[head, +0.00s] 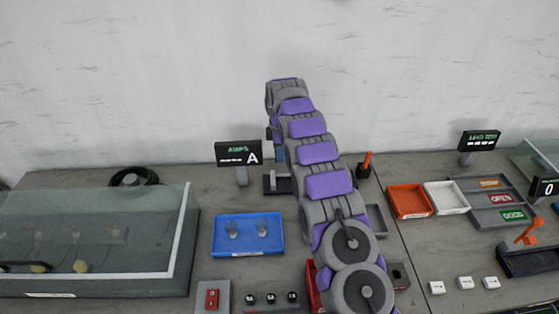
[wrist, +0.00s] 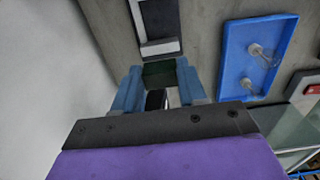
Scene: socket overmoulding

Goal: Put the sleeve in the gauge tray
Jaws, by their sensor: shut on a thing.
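My gripper (wrist: 158,72) has two blue fingers, shut on a dark green block-like piece (wrist: 158,68); I cannot tell for sure that this is the sleeve. A dark rounded form shows between the fingers below it. In the head view my arm hides most of the gripper, near the back of the bench. A blue tray (head: 248,249) lies left of my arm with two small clear pieces standing in it; it also shows in the wrist view (wrist: 231,72). No tray is legibly marked as the gauge tray.
A dark fixture with a light edge (wrist: 160,47) lies just beyond the fingertips. A display reading A (head: 238,153) stands behind the blue tray. A glass-covered case (head: 90,285) fills the left. Orange (head: 391,204), white (head: 465,205) and grey sorting trays (head: 482,222) lie right of my arm.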

